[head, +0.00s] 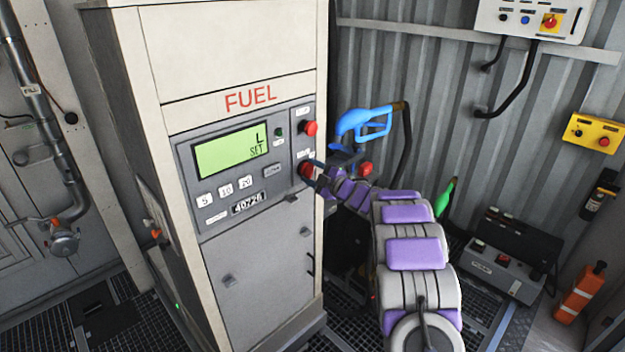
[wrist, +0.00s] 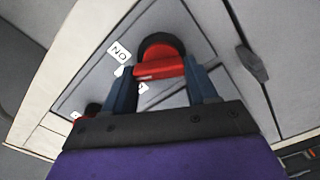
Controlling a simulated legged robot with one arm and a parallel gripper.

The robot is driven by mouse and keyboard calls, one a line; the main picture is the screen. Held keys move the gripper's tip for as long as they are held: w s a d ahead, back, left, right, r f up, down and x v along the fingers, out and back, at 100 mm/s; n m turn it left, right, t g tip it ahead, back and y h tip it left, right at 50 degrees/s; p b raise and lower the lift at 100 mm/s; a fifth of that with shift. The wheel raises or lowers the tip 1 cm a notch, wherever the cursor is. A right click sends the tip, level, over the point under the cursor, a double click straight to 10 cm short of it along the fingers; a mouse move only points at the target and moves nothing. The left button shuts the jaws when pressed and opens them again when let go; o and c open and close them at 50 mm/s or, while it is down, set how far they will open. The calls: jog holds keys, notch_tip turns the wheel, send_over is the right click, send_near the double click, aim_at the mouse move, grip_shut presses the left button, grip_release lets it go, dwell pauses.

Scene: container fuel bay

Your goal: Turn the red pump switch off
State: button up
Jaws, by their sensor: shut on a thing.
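The red pump switch (head: 306,170) is on the front panel of the fuel pump (head: 240,60), low on the panel's right strip. In the wrist view the red switch (wrist: 160,62) sits between my two fingers, with a white ON label (wrist: 119,52) beside it. My gripper (head: 314,172) is at the switch in the head view, and in the wrist view its blue fingers (wrist: 164,80) are shut on the red knob. Part of the knob is hidden by my gripper in the head view.
A red button (head: 310,128) is above the switch. The pump's green display (head: 230,152) reads "L SET". A blue fuel nozzle (head: 365,122) hangs to the right of the pump. A yellow box (head: 594,133) with a red button is on the right wall.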

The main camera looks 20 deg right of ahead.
jog(key=n+b, duration=0.4)
jog(key=shift+s+f, duration=0.1)
jog(key=shift+f, duration=0.2)
jog(key=shift+r+n+b, duration=0.15)
jog(key=shift+n+b, duration=0.7)
jog(key=shift+n, duration=0.15)
jog(key=shift+r, duration=0.1)
jog(key=o, duration=1.1)
jog(key=shift+d, duration=0.1)
jog(key=shift+c, duration=0.2)
jog(key=p+v, duration=0.2)
jog(key=v, duration=1.5)
jog(key=shift+p, duration=0.4)
jog(key=shift+d, duration=0.1)
